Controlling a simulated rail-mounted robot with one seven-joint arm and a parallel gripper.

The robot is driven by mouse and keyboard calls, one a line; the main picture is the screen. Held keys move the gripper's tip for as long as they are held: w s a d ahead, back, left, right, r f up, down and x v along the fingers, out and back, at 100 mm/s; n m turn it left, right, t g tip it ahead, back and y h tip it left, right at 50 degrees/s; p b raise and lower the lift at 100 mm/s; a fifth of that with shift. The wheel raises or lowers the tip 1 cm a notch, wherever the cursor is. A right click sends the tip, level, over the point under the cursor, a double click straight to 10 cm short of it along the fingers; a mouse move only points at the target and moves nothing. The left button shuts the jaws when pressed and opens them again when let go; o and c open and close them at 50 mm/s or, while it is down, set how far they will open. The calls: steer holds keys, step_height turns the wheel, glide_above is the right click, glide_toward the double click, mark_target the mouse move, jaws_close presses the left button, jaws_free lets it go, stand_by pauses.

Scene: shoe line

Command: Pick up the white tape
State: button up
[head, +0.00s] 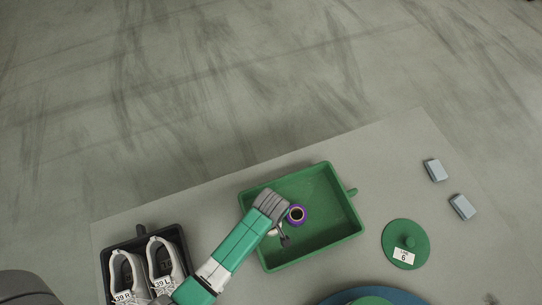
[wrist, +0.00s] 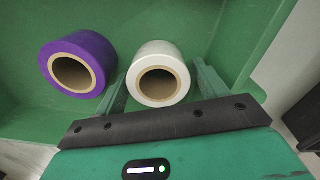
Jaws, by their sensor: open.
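The white tape (wrist: 157,50) is a roll with a brown core, lying in the green tray (head: 335,205). In the wrist view it sits between the two green fingers of my gripper (wrist: 161,74). My gripper is open, with a finger on either side of the roll. I cannot tell whether either finger touches it. In the head view my gripper (head: 280,236) is inside the left half of the tray, and the arm mostly hides the white tape. A purple tape roll (wrist: 92,48) lies just left of the white one in the wrist view; it also shows in the head view (head: 303,215).
The tray walls surround my gripper. A dark tray (head: 141,230) with a pair of white shoes stands at the left. A round green lid (head: 392,240) labelled 6 and two grey blocks (head: 435,170) lie on the table at the right. The tray's right half is clear.

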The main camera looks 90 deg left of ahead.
steer(key=c, duration=0.8)
steer(key=shift+o, duration=0.2)
step_height(320, 180, up, 10)
steer(key=p, duration=0.4)
